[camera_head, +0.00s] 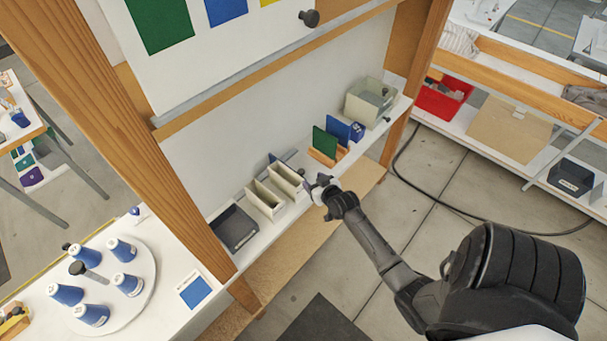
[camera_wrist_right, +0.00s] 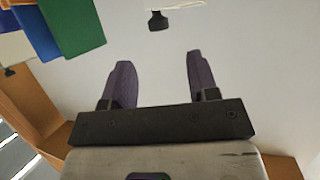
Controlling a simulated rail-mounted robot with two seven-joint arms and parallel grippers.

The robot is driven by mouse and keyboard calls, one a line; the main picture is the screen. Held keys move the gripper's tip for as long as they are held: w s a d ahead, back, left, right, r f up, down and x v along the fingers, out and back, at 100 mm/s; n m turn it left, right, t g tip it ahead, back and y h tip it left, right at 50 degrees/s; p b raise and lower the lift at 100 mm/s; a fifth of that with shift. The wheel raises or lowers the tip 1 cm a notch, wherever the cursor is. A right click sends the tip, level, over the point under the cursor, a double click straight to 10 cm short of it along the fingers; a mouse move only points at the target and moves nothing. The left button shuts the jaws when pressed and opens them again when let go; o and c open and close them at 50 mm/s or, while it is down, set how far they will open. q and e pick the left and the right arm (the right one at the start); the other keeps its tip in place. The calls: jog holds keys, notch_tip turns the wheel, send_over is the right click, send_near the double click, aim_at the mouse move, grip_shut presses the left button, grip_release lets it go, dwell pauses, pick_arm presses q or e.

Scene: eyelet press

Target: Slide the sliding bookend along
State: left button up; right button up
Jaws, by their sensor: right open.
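I cannot pick out the sliding bookend with certainty. On the low white shelf, a green panel (camera_head: 325,141) and a blue panel (camera_head: 338,130) stand upright on a wooden base (camera_head: 323,159), like books in a rack. My right gripper (camera_head: 290,167) is in front of the shelf, left of this rack and by the cream bins. Its dark purple fingers are apart and empty in the right wrist view (camera_wrist_right: 160,85). Whether it touches anything on the shelf cannot be told. My left gripper is not in view.
Two cream bins (camera_head: 266,198) and a dark tray (camera_head: 234,228) stand left of the rack; a clear box (camera_head: 368,101) stands to its right. Above hangs a board with coloured squares and a black knob (camera_head: 309,18), also in the wrist view (camera_wrist_right: 157,20). A wooden post (camera_head: 140,135) stands at left.

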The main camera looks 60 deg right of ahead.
aim_at(302, 173)
jog(key=x, duration=0.7)
jog(key=shift+w+d, duration=0.1)
jog(key=shift+d, duration=0.05)
jog(key=shift+c, duration=0.4)
grip_shut()
jog(key=shift+f+b, duration=0.1)
jog(key=shift+b, duration=0.25)
